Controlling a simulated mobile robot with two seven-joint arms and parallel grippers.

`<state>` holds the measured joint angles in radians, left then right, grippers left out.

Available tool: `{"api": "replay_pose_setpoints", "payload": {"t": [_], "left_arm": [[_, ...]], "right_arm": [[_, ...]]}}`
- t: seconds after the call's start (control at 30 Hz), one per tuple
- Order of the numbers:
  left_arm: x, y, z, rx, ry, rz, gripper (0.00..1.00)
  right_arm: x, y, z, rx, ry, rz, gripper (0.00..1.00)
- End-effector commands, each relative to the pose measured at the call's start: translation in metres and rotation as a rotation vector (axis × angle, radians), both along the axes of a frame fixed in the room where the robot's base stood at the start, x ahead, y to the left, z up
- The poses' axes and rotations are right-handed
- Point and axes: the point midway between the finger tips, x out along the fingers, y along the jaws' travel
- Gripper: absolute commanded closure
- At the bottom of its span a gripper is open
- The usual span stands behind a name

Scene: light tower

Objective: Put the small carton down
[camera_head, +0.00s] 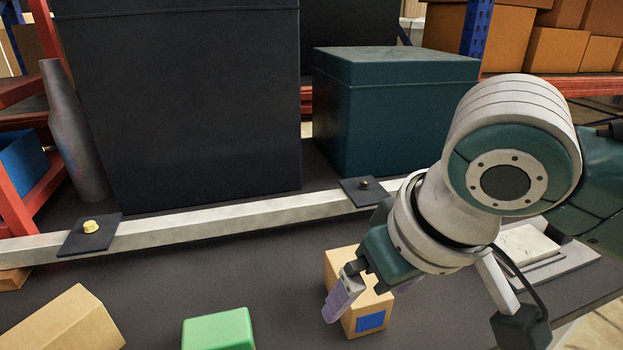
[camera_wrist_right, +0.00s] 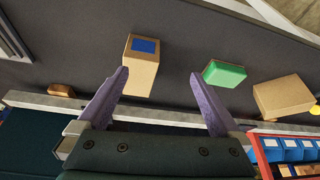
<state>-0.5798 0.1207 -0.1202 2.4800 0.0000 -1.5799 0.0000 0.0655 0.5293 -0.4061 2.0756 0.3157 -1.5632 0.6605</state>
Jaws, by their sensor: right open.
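The small carton (camera_head: 342,268) is a tan box with a blue patch, standing on the dark tabletop. It also shows in the right wrist view (camera_wrist_right: 139,74), its blue patch facing up in the picture. My right gripper (camera_head: 360,301) is at the carton with its purple fingers spread. In the right wrist view the open jaws (camera_wrist_right: 159,74) have the left fingertip close to or touching the carton; the right fingertip is well clear of it. In the head view the gripper hides part of the carton. My left gripper is in neither view.
A green block (camera_head: 218,330) and a larger tan box (camera_head: 64,326) lie left of the carton. A pale rail (camera_head: 240,214) runs behind them. Beyond it stand a tall black box (camera_head: 185,110), a teal box (camera_head: 395,115) and a grey bottle (camera_head: 75,140).

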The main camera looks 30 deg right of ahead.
Motion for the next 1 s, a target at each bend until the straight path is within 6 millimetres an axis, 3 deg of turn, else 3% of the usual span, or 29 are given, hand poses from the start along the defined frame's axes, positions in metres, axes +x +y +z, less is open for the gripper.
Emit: {"api": "replay_pose_setpoints", "payload": {"t": [0.03,0.13,0.3,0.4,0.8,0.87,1.0], "left_arm": [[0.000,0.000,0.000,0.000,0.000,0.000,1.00],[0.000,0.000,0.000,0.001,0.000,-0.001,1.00],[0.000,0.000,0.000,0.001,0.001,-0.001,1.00],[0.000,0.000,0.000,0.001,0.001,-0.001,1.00],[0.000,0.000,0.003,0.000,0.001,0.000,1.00],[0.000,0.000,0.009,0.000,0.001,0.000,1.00],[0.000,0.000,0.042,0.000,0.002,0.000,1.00]], "right_arm": [[-0.022,0.016,-0.007,0.024,0.015,0.055,0.00],[-0.058,0.032,-0.011,0.030,0.019,0.151,0.00],[-0.109,0.028,-0.010,-0.014,0.042,0.223,0.00],[-0.126,0.021,-0.008,-0.041,0.058,0.240,0.00],[-0.132,0.018,-0.004,-0.058,0.064,0.250,0.00],[-0.132,0.018,0.002,-0.058,0.064,0.250,0.00],[-0.132,0.018,0.035,-0.057,0.064,0.251,0.00]]}}
